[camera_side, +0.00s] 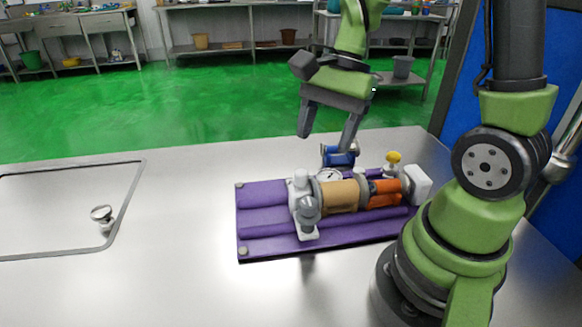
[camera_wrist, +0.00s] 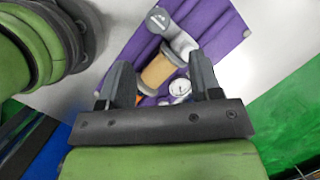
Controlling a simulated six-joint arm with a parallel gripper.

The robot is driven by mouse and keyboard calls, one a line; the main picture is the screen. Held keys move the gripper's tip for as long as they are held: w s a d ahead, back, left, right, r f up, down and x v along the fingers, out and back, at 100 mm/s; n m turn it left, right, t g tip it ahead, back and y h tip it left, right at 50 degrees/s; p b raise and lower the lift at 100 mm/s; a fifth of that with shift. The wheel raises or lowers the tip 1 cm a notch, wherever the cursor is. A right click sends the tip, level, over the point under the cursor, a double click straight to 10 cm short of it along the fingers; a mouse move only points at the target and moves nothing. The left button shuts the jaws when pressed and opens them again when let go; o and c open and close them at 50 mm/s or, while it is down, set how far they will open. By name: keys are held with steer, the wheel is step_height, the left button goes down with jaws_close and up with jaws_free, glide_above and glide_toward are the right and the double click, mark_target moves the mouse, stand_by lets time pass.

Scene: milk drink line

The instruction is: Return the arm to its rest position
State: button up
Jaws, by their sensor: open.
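My gripper (camera_side: 327,138) is open, its two dark fingers apart and pointing down above the far side of the purple mat. It also shows in the wrist view (camera_wrist: 166,80), with nothing between its fingertips that I can see it touching. The purple mat (camera_side: 262,222) lies on the steel table and bears an assembly with a tan cylinder (camera_side: 340,195), an orange section (camera_side: 383,193), a white-grey fitting (camera_side: 302,195) and a round gauge (camera_side: 328,175). A blue cylindrical part (camera_side: 340,158) stands just beyond the gauge, close below the fingers.
The steel table (camera_side: 180,240) is largely clear at the left, with a recessed panel (camera_side: 60,190) holding a small metal knob (camera_side: 102,214). A yellow knob (camera_side: 394,158) rises at the assembly's right. A blue panel (camera_side: 440,105) stands behind my arm. Benches stand far back.

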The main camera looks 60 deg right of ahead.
steer(key=s+a+r+n+t+h, duration=0.1)
steer(key=s+a+r+n+t, duration=0.1)
steer(key=r+n, duration=0.3)
steer(key=s+a+r+n+t+h, duration=0.1)
steer(key=s+a+r+n+t, duration=0.1)
steer(key=s+r+n+t, duration=0.2)
step_height(320, 180, up, 2)
steer(key=s+n, duration=0.1)
steer(key=n, duration=0.2)
steer(key=shift+a+n+t, duration=0.3)
steer(key=shift+a, duration=0.1)
steer(key=shift+s, duration=0.1)
stand_by(0.8)
